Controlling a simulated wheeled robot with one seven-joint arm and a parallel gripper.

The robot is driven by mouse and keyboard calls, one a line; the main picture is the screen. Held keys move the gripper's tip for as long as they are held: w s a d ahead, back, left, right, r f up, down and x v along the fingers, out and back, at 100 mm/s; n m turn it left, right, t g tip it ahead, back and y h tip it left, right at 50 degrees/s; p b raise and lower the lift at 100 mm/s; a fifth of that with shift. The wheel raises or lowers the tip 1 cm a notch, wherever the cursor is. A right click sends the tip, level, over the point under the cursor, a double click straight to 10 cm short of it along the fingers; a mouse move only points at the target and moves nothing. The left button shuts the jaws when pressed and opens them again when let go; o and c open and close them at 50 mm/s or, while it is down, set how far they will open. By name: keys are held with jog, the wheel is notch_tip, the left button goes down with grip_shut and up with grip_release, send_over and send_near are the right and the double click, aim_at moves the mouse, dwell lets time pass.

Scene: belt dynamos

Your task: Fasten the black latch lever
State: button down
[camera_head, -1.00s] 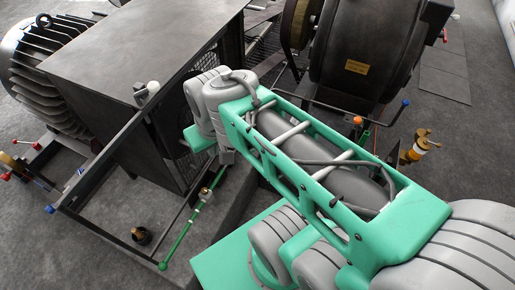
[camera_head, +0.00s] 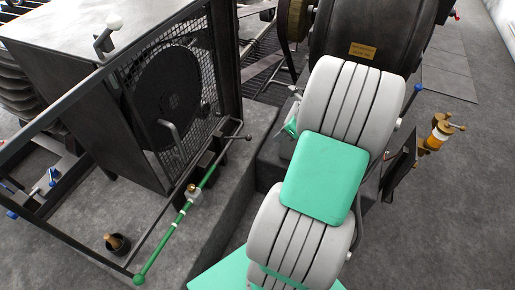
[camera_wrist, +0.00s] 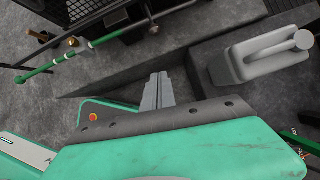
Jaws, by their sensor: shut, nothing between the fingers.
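A thin dark rod with a small dark knob (camera_head: 248,137) sticks out low at the right corner of the fan housing, beyond the green lever. It may be the black latch lever, but I cannot be sure. A similar dark knob (camera_wrist: 154,29) shows at the top of the wrist view. My gripper (camera_wrist: 158,92) has its grey fingers together and empty. It hangs over the grey floor and plinth area, apart from the dark knob. In the head view my arm hides most of the gripper.
A green lever (camera_head: 178,222) with a ball end runs along the front of the fan housing (camera_head: 60,75). A white-knobbed lever (camera_head: 105,37) sits on its frame. A large dark drum machine (camera_head: 365,30) stands behind my arm. An orange-and-white post (camera_head: 436,134) stands right. Open floor lies at far right.

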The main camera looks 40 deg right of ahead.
jog(key=shift+d, duration=0.1)
jog(key=w+a+f+b, duration=0.3)
jog(key=w+f+b, duration=0.1)
jog(key=w+f, duration=0.3)
jog(key=shift+w+a+f, duration=0.25)
jog(key=shift+w+a, duration=0.1)
jog(key=shift+w, duration=0.2)
jog(key=shift+r, duration=0.15)
